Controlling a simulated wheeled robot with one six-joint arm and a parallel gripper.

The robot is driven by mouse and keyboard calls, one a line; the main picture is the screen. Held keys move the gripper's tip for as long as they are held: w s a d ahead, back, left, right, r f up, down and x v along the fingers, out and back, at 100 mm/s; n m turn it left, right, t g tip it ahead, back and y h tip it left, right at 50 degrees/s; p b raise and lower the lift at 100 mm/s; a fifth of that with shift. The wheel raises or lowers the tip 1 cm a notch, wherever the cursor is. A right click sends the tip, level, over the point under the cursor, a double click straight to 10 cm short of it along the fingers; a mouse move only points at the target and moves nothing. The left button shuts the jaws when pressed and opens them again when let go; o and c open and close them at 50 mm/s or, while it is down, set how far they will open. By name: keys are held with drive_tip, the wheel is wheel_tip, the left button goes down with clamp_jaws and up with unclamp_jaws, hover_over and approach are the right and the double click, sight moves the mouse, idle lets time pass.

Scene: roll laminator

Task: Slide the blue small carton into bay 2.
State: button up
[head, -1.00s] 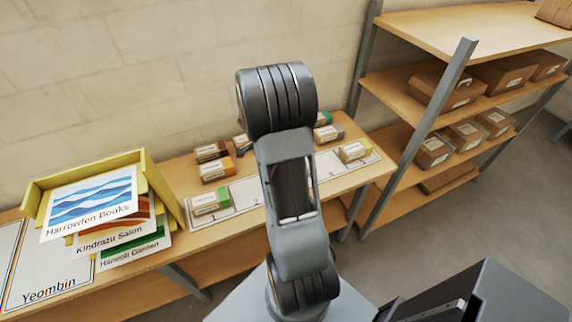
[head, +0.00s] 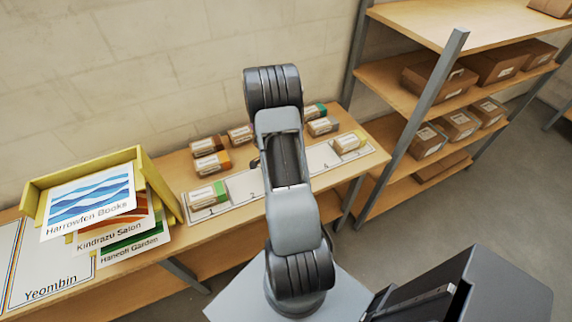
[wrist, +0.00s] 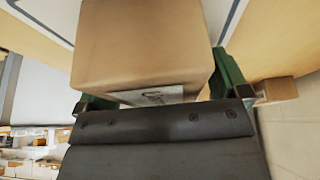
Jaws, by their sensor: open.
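In the wrist view a plain brown carton (wrist: 145,45) with a white label fills the space between the green fingers of my gripper (wrist: 160,90). The jaws are open around it; contact cannot be told. No blue shows on this carton's visible faces. In the head view my arm hides most of the gripper and whatever is between its fingers. Bay 2 (head: 245,184) is on the white numbered strip, left of my arm, and its visible part is empty. No blue carton can be made out in the head view.
A green-ended carton (head: 207,195) stands in bay 1, and a yellow-ended one (head: 350,142) at the strip's right end. Several cartons, one orange-ended (head: 211,164), stand behind the strip. A yellow tray (head: 90,172) with signs is at left, a shelf rack (head: 440,85) at right.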

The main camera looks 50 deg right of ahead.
sight(252, 183)
drive_tip(key=shift+c, duration=0.2)
drive_tip(key=c, duration=1)
drive_tip(key=shift+w+a+b, duration=0.9)
drive_tip(key=shift+a+b, duration=0.45)
drive_tip(key=shift+a, duration=1.05)
drive_tip(key=shift+w+a+b, duration=0.9)
drive_tip(key=shift+a+b, duration=0.45)
drive_tip(key=shift+a, duration=1.05)
drive_tip(key=shift+w+a+b, duration=0.9)
drive_tip(key=shift+a+b, duration=0.45)
drive_tip(key=shift+a, duration=1.05)
drive_tip(key=o, duration=1.2)
drive_tip(key=shift+c, duration=0.2)
drive_tip(key=shift+r, duration=0.1)
drive_tip(key=shift+r+p, duration=1)
drive_tip(key=shift+r, duration=1.9)
